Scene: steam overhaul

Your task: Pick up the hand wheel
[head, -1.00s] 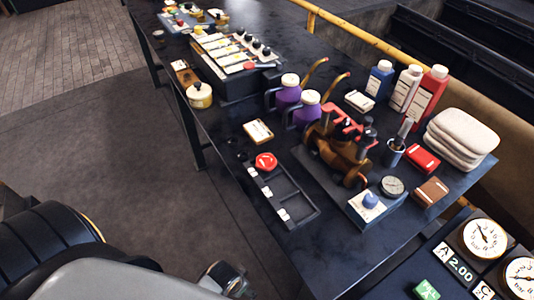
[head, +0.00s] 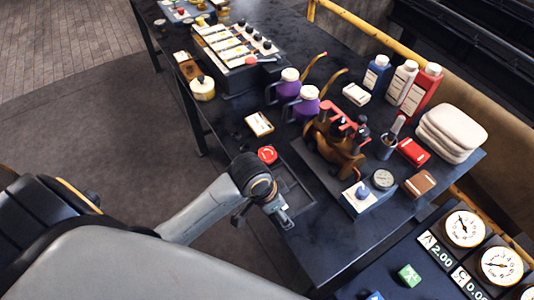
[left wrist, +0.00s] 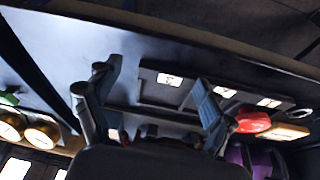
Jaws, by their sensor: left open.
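A red round piece with a pale mark, which looks like the hand wheel (head: 267,155), lies at the far end of the dark compartment tray (head: 305,195) on the bench. In the left wrist view the red piece (left wrist: 253,122) is just right of my right-hand finger, outside the jaws. My left gripper (head: 281,214) is open and empty over the near part of the tray and hides much of it. In the left wrist view the open fingers (left wrist: 155,100) straddle part of the tray, which shows white labels. My right gripper is not in view.
A brass valve with a red fitting (head: 338,145) stands on a plate right of the tray. Purple bottles (head: 306,103) and a white-labelled card (head: 259,124) are beyond it. Gauges (head: 465,228) are at lower right. Bare bench lies left of the card.

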